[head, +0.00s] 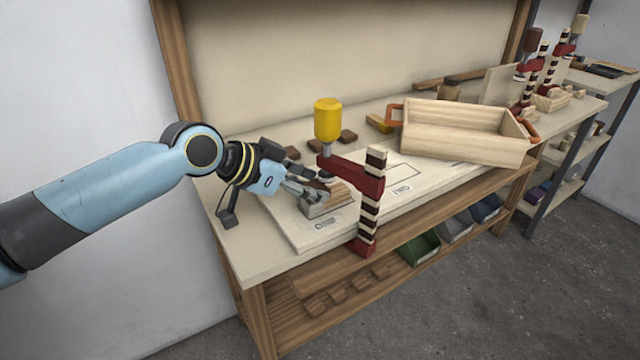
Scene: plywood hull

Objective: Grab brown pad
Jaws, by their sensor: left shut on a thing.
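My left gripper (312,188) reaches in from the left over the workbench. It is shut on a small brown pad (319,183), mostly hidden by the fingers, right at a light wooden block (335,198). I cannot tell whether the pad touches the block. Other brown pads lie behind on the bench: one at the left (292,152), one beside the clamp (316,145) and one to its right (348,136). My right gripper is not in view.
A wooden tote (460,138) with orange handles sits farther right. Printed boards lie on the bench (262,240); its front left corner is clear. Coloured bins (420,247) sit below.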

